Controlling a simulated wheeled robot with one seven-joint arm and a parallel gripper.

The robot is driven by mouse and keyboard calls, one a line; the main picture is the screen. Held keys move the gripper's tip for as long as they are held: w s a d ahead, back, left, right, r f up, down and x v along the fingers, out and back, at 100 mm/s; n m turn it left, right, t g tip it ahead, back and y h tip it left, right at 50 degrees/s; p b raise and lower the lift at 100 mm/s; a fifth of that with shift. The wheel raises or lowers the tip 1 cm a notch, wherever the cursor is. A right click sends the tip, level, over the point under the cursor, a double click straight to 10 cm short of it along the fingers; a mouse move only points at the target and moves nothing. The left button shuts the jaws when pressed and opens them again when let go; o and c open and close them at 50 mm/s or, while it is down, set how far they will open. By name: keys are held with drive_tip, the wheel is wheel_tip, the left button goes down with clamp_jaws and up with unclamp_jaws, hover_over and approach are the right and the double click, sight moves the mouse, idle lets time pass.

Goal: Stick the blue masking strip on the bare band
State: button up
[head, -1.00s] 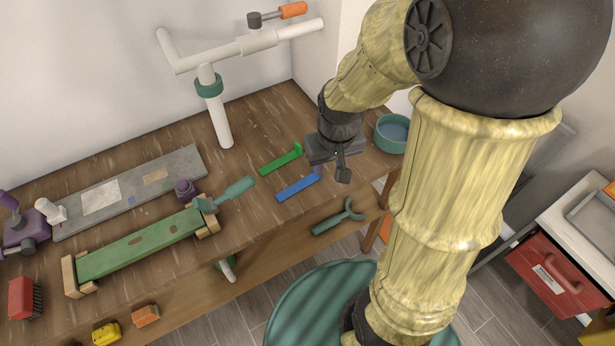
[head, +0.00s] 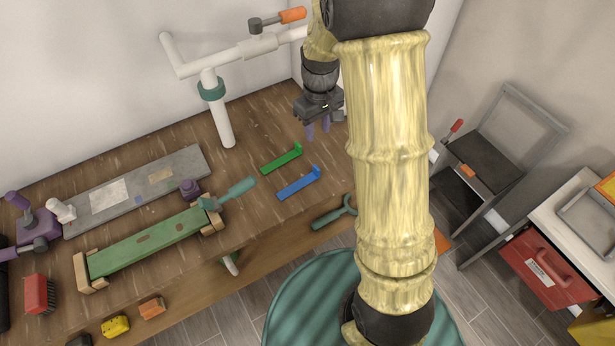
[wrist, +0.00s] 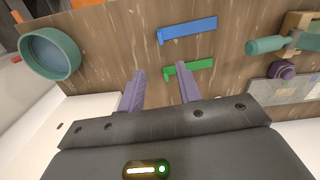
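The blue masking strip (head: 299,184) lies on the wooden bench with a small raised tab at its right end. It also shows in the wrist view (wrist: 188,30). A similar green strip (head: 281,159) lies behind it. My gripper (head: 318,128) is above the bench, behind and to the right of both strips. In the wrist view its two purple fingers (wrist: 160,85) are apart with nothing between them. A green board (head: 145,243) with brown patches and a grey board (head: 135,190) with pale, tan and small blue patches lie left. I cannot tell which bears the bare band.
A teal-handled tool (head: 238,188) lies at the green board's right end. A white pipe stand (head: 220,120) rises behind the strips. A teal bowl (wrist: 50,52) shows in the wrist view. Purple clamp parts (head: 38,228) and brushes (head: 40,294) are left. Bare bench surrounds the strips.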

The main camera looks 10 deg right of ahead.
drive_tip(key=p, duration=0.2)
hover_over(316, 167)
wheel_tip(316, 167, down, 10)
drive_tip(key=shift+d+f, duration=0.1)
drive_tip(key=shift+f, duration=0.05)
drive_tip(key=shift+f, duration=0.1)
drive_tip(key=shift+f+p, duration=1.2)
drive_tip(key=shift+f, duration=1.3)
clamp_jaws()
